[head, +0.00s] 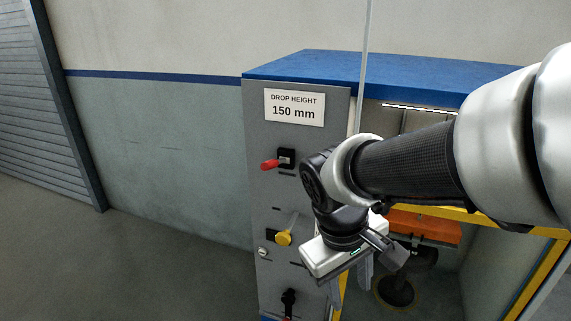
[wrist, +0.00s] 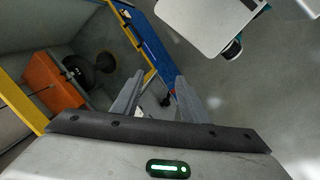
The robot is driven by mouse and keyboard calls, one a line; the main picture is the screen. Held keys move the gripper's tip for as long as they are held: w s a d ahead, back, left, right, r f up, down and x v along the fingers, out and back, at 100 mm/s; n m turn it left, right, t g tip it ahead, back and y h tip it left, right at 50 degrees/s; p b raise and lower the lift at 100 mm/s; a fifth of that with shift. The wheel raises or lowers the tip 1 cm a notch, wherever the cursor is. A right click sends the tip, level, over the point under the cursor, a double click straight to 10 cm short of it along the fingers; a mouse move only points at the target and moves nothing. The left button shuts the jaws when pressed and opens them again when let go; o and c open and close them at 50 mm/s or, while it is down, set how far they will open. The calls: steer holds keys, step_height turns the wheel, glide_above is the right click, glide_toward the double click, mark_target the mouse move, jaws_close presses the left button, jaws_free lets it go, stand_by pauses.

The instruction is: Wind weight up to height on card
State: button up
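The card (head: 294,107) reads "DROP HEIGHT 150 mm" and is fixed at the top of the grey control panel (head: 262,190). The orange weight (head: 425,226) is inside the machine, partly behind my arm; it also shows at left in the wrist view (wrist: 52,82). A black control (head: 288,300) sits low on the panel, cut off by the frame edge; I cannot tell if it is a crank. My gripper (head: 350,285) points down in front of the machine, right of the panel controls. In the wrist view its fingers (wrist: 160,82) are apart, with nothing visibly held.
A red-handled switch (head: 270,164) and a yellow knob (head: 284,238) stick out from the panel. A yellow frame post (wrist: 20,100) borders the opening. A dark round seat or base (head: 396,291) lies below the weight. The floor at left (head: 110,265) is clear.

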steer(key=w+a+f+n+t+h+b, duration=0.15)
steer(key=a+f+n+t+b, duration=0.35)
steer(key=f+n, duration=0.75)
steer(key=w+a+f+n+t+h+b, duration=0.1)
steer(key=w+a+f+n+t+b, duration=0.35)
steer(key=f, duration=1.35)
steer(key=s+a+f+n+t+h+b, duration=0.15)
steer(key=a+f+n+t, duration=0.5)
steer(key=f+n, duration=0.75)
steer(key=shift+m, duration=0.7)
steer(key=x, duration=0.5)
steer(key=f+b+x, duration=0.1)
steer(key=x, duration=1.1)
steer(key=shift+w+a+f+b, duration=0.2)
steer(key=shift+a+f+b, duration=0.1)
steer(key=shift+f+b, duration=0.05)
steer(key=shift+c, duration=0.2)
jaws_close()
